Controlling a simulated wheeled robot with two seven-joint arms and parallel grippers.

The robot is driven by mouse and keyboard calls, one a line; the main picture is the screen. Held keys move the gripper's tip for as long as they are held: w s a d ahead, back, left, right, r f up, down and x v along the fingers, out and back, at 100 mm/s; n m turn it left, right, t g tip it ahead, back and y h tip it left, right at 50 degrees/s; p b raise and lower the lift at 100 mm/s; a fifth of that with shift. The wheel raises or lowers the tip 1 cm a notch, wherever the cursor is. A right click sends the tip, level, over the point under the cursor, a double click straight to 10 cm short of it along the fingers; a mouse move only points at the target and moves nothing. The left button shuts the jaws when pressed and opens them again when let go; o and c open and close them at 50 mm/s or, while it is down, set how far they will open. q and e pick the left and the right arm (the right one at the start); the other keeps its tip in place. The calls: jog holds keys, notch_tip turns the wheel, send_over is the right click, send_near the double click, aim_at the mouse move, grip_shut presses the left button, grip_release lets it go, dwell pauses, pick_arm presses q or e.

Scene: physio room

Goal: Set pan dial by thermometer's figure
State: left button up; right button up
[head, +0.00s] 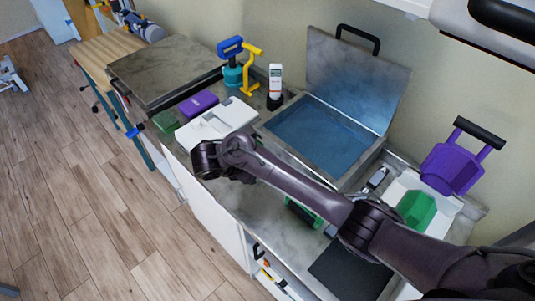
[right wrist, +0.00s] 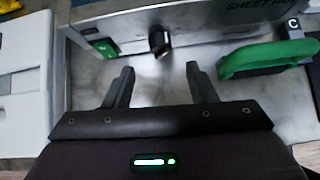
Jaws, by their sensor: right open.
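The metal pan (head: 270,135) holds blue water, and its hinged lid (head: 355,80) stands open. Its front wall (right wrist: 200,38) shows in the right wrist view, with a black dial (right wrist: 159,42) and a green switch (right wrist: 105,47) to its left. The dial's setting is not readable. A white thermometer (head: 275,72) stands upright in a black base left of the pan; its figure is too small to read. My right gripper (right wrist: 160,70) is open and empty, its fingers pointing toward the dial but apart from it. My left gripper is not in view.
A green-handled object (right wrist: 268,57) is right of the dial, close to the pan front. A white device (head: 215,122), purple block (head: 198,103) and green block (head: 165,121) lie on the counter left. A purple basket (head: 455,165) hangs at right. My right arm covers part of the counter.

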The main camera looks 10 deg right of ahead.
jog(key=x, duration=0.6)
jog(key=shift+d+f, duration=0.15)
jog(key=shift+d, duration=0.05)
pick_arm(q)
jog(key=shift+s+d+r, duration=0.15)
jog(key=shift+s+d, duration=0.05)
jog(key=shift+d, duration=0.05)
pick_arm(e)
jog(key=shift+w+d+f, duration=0.15)
jog(key=shift+d+f, duration=0.05)
jog(key=shift+f, duration=0.15)
jog(key=shift+c, duration=0.2)
